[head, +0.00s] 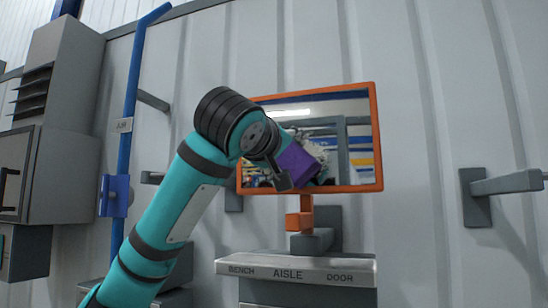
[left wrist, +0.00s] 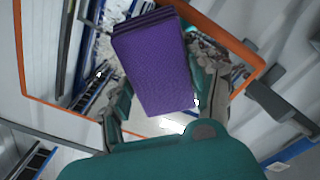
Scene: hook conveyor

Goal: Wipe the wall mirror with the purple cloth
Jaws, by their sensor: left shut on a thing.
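The wall mirror (head: 352,130) has an orange frame and stands on an orange bracket against the ribbed wall in the head view. It also shows in the left wrist view, with its orange frame (left wrist: 60,107) tilted. My left gripper (head: 290,170) is in front of the mirror's lower left part, shut on the purple cloth (head: 297,164). The folded cloth (left wrist: 153,65) lies between the fingers in the left wrist view. I cannot tell whether the cloth touches the glass. My arm hides part of the mirror's left side. My right gripper is not in view.
A grey ledge (head: 296,268) marked BENCH, AISLE, DOOR is below the mirror. A blue pole (head: 131,110) and a grey cabinet (head: 60,130) stand at the left. A grey wall bracket (head: 476,198) sticks out at the right. The wall between mirror and bracket is clear.

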